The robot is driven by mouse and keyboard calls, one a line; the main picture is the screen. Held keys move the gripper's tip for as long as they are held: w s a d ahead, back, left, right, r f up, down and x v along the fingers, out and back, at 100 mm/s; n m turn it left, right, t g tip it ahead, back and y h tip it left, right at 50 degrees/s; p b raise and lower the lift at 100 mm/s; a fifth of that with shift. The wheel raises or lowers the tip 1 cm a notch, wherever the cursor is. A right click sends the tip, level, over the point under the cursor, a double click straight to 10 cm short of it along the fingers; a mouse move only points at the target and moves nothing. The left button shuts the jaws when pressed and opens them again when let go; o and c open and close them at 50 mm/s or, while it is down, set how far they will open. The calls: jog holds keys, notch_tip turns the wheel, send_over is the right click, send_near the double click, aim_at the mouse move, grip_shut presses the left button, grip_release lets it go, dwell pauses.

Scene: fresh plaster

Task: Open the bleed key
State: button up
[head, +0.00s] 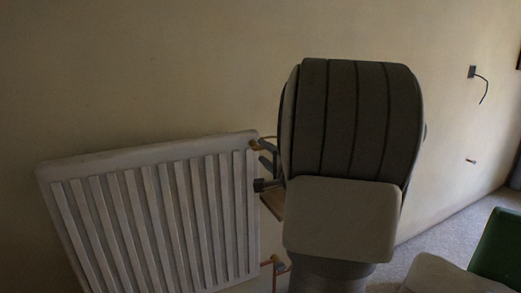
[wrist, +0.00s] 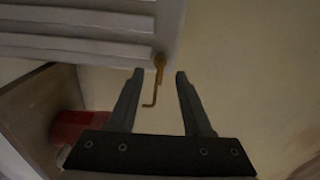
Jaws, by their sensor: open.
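The bleed key (wrist: 158,68) is a thin, bent brass rod at the corner of the white radiator (wrist: 85,47) in the wrist view. Its cranked end hangs in the gap between my gripper's fingers. In the head view a brass fitting (head: 255,146) shows at the upper right corner of the radiator (head: 149,208). My gripper (wrist: 160,74) is open, one finger on each side of the key; I see no contact. In the head view my arm hides most of the gripper.
A red object (wrist: 78,128) sits by a brownish panel at the left of the wrist view. A lower pipe valve (head: 277,265) is near the radiator's bottom right. Wall fittings (head: 472,73) are at the right, and a green object (head: 500,248) is at the lower right.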

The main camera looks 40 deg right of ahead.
jog(key=v, duration=1)
jog(key=shift+s, duration=0.2)
jog(key=shift+a, duration=0.1)
